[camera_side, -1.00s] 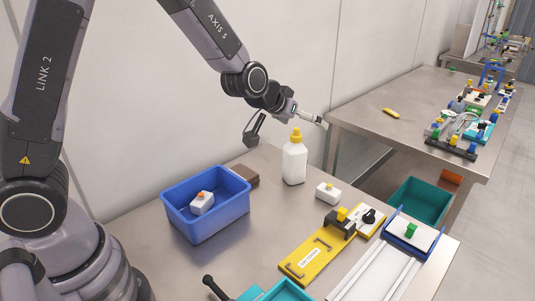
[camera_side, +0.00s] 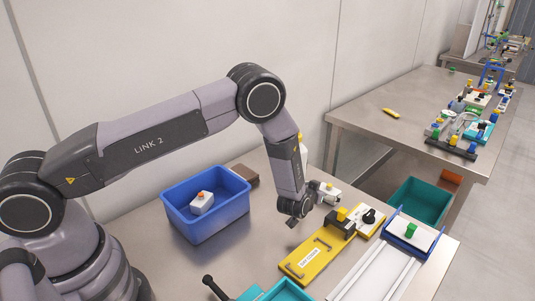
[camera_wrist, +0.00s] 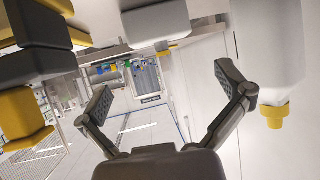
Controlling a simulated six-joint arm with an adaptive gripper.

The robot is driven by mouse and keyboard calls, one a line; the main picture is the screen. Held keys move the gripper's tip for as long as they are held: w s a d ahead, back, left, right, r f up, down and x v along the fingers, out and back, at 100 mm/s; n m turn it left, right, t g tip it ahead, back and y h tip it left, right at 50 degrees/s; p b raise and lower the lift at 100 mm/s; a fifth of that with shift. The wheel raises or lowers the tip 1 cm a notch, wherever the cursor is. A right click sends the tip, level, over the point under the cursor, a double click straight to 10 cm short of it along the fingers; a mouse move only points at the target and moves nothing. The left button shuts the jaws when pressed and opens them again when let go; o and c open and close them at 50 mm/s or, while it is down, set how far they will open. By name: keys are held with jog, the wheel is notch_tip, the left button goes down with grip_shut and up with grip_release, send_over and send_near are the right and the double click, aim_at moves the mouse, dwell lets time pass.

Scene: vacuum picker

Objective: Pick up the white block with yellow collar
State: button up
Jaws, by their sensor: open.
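The white block with a yellow collar (camera_wrist: 155,22) is at the top centre of the wrist view, which appears upside down. Its yellow part (camera_wrist: 163,46) points down in that picture. My gripper (camera_wrist: 168,93) is open and empty, with one finger on each side of the picture. The block lies above the space between the fingers in that view, apart from both. In the side view, the white block (camera_side: 330,190) is partly hidden by my gripper, which is right beside it and low over the table; its fingers are too small to make out there.
A tall white bottle (camera_wrist: 258,45) with a yellow cap stands close on the right in the wrist view. In the side view, a yellow fixture (camera_side: 318,258) lies in front. A blue bin (camera_side: 207,230) holds a white block with an orange top (camera_side: 201,203).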

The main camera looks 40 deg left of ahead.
aim_at(329, 188)
jog(key=x, duration=0.6)
jog(key=shift+w+a+f, duration=0.1)
jog(key=shift+a+f, duration=0.1)
jog(key=shift+f, duration=0.15)
jog(key=c, duration=1.1)
jog(key=shift+c, duration=0.2)
jog(key=shift+r, duration=0.15)
